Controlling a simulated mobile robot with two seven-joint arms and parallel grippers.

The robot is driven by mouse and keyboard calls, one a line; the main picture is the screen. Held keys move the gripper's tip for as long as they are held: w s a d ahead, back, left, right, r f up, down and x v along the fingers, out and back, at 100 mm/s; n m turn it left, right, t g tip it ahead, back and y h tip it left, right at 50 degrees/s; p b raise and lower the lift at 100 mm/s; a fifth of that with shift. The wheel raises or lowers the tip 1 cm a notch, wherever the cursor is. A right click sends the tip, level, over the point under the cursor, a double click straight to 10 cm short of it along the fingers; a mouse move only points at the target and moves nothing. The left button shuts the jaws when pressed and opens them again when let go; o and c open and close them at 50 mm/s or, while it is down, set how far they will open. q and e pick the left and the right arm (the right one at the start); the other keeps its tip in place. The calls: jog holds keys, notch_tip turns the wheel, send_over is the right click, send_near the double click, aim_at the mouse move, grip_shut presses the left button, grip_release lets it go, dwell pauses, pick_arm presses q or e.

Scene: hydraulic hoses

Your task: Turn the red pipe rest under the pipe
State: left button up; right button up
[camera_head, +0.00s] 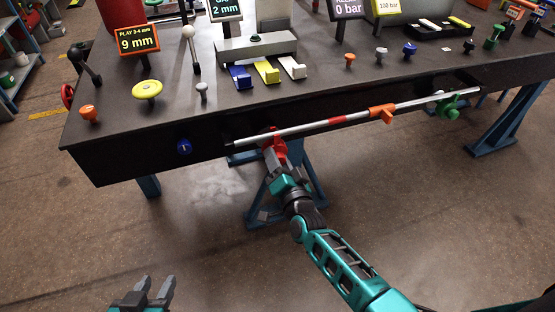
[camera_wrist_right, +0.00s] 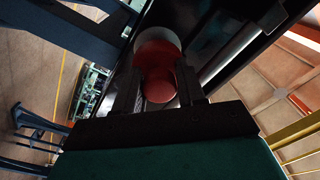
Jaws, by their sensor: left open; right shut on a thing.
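The red pipe rest (camera_head: 273,143) is at the front edge of the bench, under the left part of a silver pipe (camera_head: 322,124) with a red band. My right gripper (camera_head: 279,160) comes up from below and is shut on the red pipe rest. In the right wrist view the round red end of the rest (camera_wrist_right: 158,82) sits between the two dark fingers, and the pipe (camera_wrist_right: 232,52) runs past on the right. The fingers hide part of the rest. My left gripper (camera_head: 143,294) is open and empty, low at the left, away from the bench.
An orange rest (camera_head: 382,112) and a green fitting (camera_head: 448,105) are further right along the pipe. The bench top (camera_head: 125,95) carries knobs, levers, signs and blue, yellow and white pedals. A blue knob (camera_head: 184,146) is on the front face. Open floor (camera_head: 200,220) lies in front.

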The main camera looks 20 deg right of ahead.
jog(key=shift+w+d+r, duration=0.15)
jog(key=shift+d+r, duration=0.15)
jog(key=shift+d, duration=0.05)
jog(key=o, duration=1)
jog(key=shift+s+f, duration=0.1)
jog(key=shift+s, duration=0.15)
pick_arm(q)
jog(key=shift+s+a+r+p, duration=0.25)
jog(key=shift+a+p, duration=0.15)
jog(key=shift+p, duration=0.5)
pick_arm(e)
jog(key=s, duration=1.2)
jog(key=shift+s+d+f, duration=0.15)
jog(key=shift+s+f, duration=0.15)
